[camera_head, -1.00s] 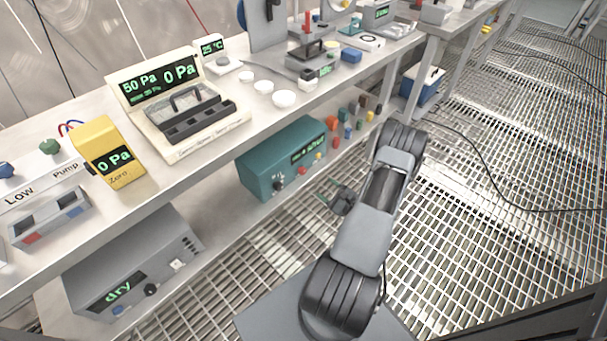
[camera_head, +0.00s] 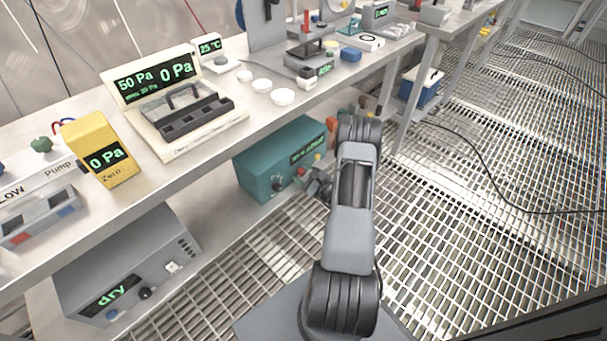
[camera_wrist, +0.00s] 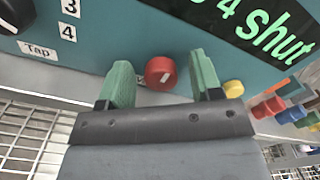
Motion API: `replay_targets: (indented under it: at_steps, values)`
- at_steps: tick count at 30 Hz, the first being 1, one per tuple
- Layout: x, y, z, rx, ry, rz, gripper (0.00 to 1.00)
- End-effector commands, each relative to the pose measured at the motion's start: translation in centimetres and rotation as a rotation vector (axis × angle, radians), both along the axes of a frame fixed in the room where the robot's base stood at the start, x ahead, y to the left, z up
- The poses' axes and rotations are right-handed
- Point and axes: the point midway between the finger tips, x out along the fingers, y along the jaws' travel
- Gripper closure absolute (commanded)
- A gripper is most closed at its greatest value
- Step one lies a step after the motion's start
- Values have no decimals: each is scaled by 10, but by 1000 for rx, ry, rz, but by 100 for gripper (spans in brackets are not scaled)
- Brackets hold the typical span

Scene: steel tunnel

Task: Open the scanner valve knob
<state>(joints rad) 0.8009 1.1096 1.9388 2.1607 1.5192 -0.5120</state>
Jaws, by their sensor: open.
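The scanner is a teal box (camera_head: 262,172) on the lower shelf; its front also fills the top of the wrist view (camera_wrist: 150,32). Its display (camera_wrist: 262,25) reads "4 shut" in green. A round red knob (camera_wrist: 161,73) with a pale mark sits on its front face. My gripper (camera_wrist: 160,63) is open, with one green finger on each side of the red knob; I cannot tell whether either touches it. A black knob (camera_wrist: 12,14) beside the numbers 3 and 4 and a "Tap" label is at the upper left. In the head view my gripper (camera_head: 317,184) is at the scanner's front, partly hidden by my arm.
A yellow button (camera_wrist: 233,89) lies right of the right finger. Several coloured fittings (camera_wrist: 285,112) stand farther right. The bench top (camera_head: 215,140) overhangs the scanner. A grey box reading "dry" (camera_head: 130,265) stands left on the shelf. Grating floor (camera_head: 450,250) is open at right.

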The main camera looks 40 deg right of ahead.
Motion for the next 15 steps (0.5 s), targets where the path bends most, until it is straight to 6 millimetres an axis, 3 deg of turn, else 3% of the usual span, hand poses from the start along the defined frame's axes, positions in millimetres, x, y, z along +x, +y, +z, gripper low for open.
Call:
replay_targets:
  at_steps: [4,15]
  values:
    - [0,0,0,0,0,0,42]
    - [0,0,0,0,0,0,77]
